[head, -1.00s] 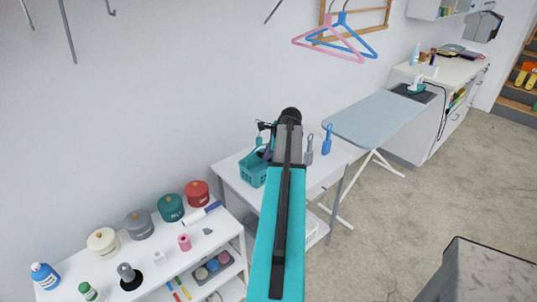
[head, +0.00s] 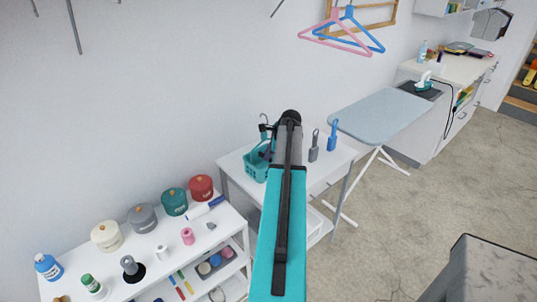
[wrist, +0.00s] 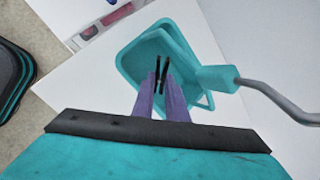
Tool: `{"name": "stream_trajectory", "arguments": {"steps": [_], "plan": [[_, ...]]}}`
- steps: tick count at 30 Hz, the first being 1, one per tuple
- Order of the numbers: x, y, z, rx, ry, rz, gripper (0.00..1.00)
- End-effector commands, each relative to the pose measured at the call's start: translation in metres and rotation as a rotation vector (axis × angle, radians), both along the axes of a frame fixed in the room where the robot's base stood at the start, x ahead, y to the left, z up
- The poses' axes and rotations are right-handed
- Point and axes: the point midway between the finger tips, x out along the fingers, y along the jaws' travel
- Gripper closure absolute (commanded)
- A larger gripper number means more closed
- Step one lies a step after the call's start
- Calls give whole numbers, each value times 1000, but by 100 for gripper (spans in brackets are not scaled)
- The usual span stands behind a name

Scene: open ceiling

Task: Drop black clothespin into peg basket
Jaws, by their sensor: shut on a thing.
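The peg basket (head: 253,170) is teal and stands on a white table at the wall, partly hidden by my arm in the head view. In the wrist view the basket (wrist: 131,62) lies below my gripper, with a teal stem and grey hook at its right. My gripper (wrist: 160,92) has purple fingers shut on the black clothespin (wrist: 158,70), which shows as two thin dark legs at the fingertips. The clothespin appears over the basket's opening; its height above the floor of the basket is hard to judge. In the head view the fingers are mostly hidden.
A grey brush-like item (head: 314,148) and a blue one (head: 332,137) stand right of the basket. An ironing board (head: 385,113) stands beyond. A white shelf unit with several lidded pots (head: 143,218) is at the lower left. Pink and blue hangers (head: 345,35) hang above.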

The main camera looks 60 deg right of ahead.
Motion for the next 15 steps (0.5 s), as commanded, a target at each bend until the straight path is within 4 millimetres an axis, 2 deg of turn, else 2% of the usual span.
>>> {"name": "stream_trajectory", "arguments": {"steps": [6,7,10,15], "plan": [[0,0,0,0,0,0,100],[0,0,0,0,0,0,82],[0,0,0,0,0,0,66],[0,0,0,0,0,0,66]]}}
